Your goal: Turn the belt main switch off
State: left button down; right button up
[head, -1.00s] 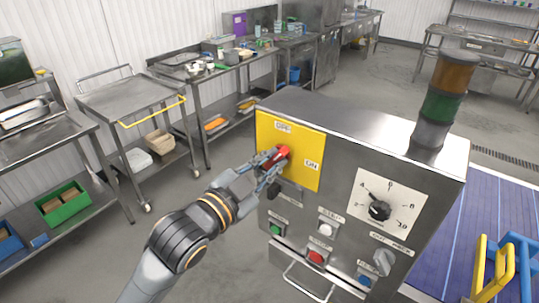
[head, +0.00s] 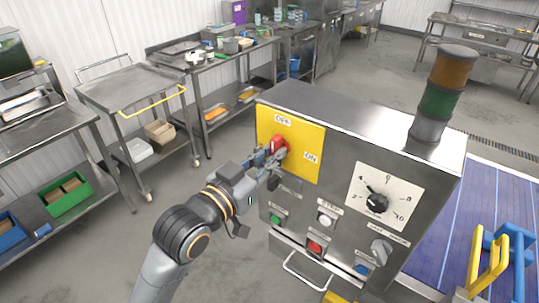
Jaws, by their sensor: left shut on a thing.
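The belt main switch is a red handle (head: 279,146) on a yellow plate (head: 305,143) on the front of a steel control box. The plate has an OFF label (head: 283,120) at its top and an ON label (head: 311,156) at its right. The handle's visible red end points up, steeply towards the OFF side. My left gripper (head: 271,157) is shut on the handle and hides its lower part. My right gripper is not in view.
Below the plate, the control box (head: 330,112) carries a green button (head: 276,218), a red button (head: 315,247), a white button (head: 326,221) and a dial (head: 377,203). A signal tower (head: 443,93) stands on top. A blue conveyor belt (head: 460,215) lies at the right.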

pick_arm(q)
jog(key=shift+r, duration=0.15)
jog(key=c, duration=1.5)
grip_release()
jog(key=shift+c, duration=0.2)
jog(key=shift+o, duration=1.1)
jog(key=shift+w+d, duration=0.1)
jog(key=v, duration=0.7)
